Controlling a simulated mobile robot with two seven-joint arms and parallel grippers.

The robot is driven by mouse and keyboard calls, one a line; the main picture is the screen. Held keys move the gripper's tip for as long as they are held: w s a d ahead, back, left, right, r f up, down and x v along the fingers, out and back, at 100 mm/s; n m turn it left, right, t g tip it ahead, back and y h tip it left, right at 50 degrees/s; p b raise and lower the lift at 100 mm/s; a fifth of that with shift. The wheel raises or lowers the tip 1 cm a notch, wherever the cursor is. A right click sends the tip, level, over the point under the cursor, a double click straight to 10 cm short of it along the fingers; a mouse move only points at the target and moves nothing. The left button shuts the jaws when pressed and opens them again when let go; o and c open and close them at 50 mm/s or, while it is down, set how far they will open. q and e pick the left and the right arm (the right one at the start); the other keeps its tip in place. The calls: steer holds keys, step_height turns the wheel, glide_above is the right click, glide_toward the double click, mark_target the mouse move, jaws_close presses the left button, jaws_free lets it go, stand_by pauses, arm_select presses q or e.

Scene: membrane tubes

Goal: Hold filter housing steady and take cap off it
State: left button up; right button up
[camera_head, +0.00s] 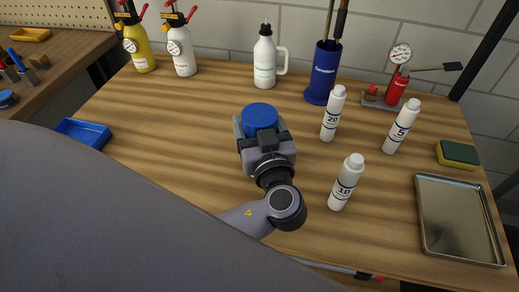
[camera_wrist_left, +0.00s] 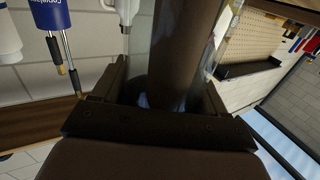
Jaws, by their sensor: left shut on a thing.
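The filter housing shows in the head view mainly by its round blue cap (camera_head: 259,116), which sits on top. My left gripper (camera_head: 262,137) is shut on the housing just below the cap, and hides most of its body. In the left wrist view a dark cylindrical body (camera_wrist_left: 180,55) stands between the fingers of my left gripper (camera_wrist_left: 165,95), with a clear edge along its right side. I cannot tell whether the cap is loose. Three white tubes marked 20 (camera_head: 332,115), 5 (camera_head: 401,127) and 10 (camera_head: 346,183) stand to the right. My right gripper is not in view.
A metal tray (camera_head: 422,225) and a sponge (camera_head: 458,154) lie at the right. A blue tray (camera_head: 83,133) lies at the left. Spray bottles (camera_head: 181,52), a white jug (camera_head: 265,62), a blue holder (camera_head: 322,75) and a gauge pump (camera_head: 398,88) line the back.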

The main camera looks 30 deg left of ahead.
arm_select(q)
step_height(320, 180, up, 20)
stand_by(0.6)
